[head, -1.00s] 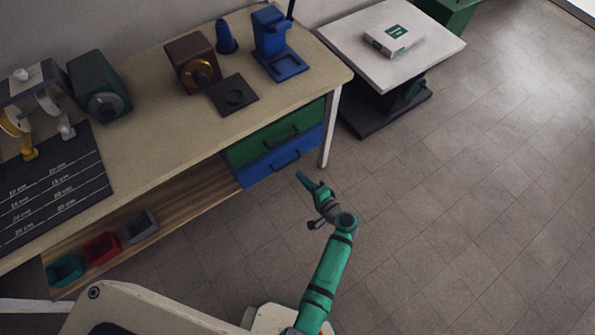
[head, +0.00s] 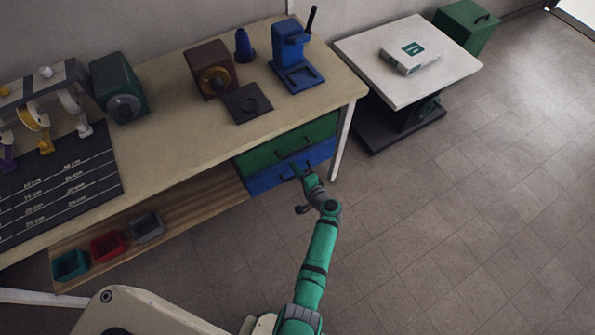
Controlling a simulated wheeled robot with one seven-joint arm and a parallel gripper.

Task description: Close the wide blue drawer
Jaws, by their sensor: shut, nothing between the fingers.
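The wide blue drawer (head: 262,181) is the lower of two stacked drawers under the workbench's right end, below a green drawer (head: 262,160). Its front looks roughly in line with the green one; I cannot tell whether a small gap is left. It has a dark bar handle, partly hidden by my gripper. My gripper (head: 302,169) is shut and empty, with its fingertips at the right half of the blue front. I cannot tell whether they touch it.
The workbench (head: 185,140) carries a blue press (head: 293,55), a brown box (head: 208,68) and a green box (head: 118,88). Small bins, one red (head: 108,246), stand on the lower shelf. A white table (head: 450,68) is at right. Floor at right is clear.

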